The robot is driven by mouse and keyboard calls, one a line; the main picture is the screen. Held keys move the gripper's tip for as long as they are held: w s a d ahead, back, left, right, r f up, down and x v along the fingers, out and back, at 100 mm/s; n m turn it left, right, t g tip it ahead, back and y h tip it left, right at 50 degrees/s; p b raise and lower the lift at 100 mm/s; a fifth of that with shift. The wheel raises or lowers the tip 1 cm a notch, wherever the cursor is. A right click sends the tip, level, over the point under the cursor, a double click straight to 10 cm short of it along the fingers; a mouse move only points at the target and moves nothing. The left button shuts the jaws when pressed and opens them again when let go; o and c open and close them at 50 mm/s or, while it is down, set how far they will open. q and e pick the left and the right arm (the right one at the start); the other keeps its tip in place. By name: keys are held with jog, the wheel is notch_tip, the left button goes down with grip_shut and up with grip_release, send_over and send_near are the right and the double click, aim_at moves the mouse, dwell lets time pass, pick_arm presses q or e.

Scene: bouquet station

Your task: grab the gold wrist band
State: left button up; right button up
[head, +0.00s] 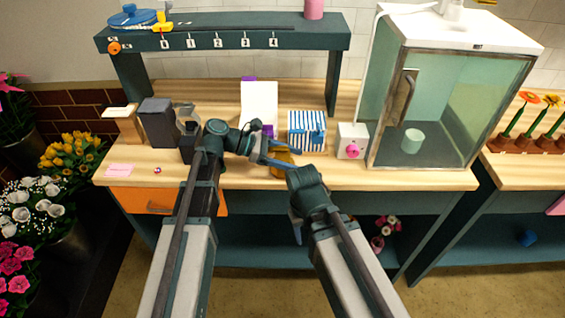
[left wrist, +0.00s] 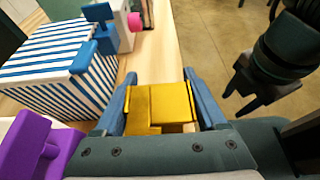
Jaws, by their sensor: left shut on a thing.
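The gold wrist band (left wrist: 158,104) sits between the two blue fingers of my left gripper (left wrist: 160,80) in the left wrist view. The fingers are shut on it, touching both sides. In the head view the band (head: 284,160) shows as a small gold patch near the table's front edge, partly hidden by my left gripper (head: 288,156). My right gripper (head: 297,232) points down in front of the table edge, apart from the band.
A blue-and-white striped box (head: 306,131) stands just behind the band. A white box with a pink knob (head: 352,141) and a glass-doored cabinet (head: 446,100) stand to the right. A dark shelf (head: 225,42) spans the back.

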pick_arm(q)
jog(key=c, duration=0.4)
notch_tip(320, 180, up, 10)
jog(key=p, duration=1)
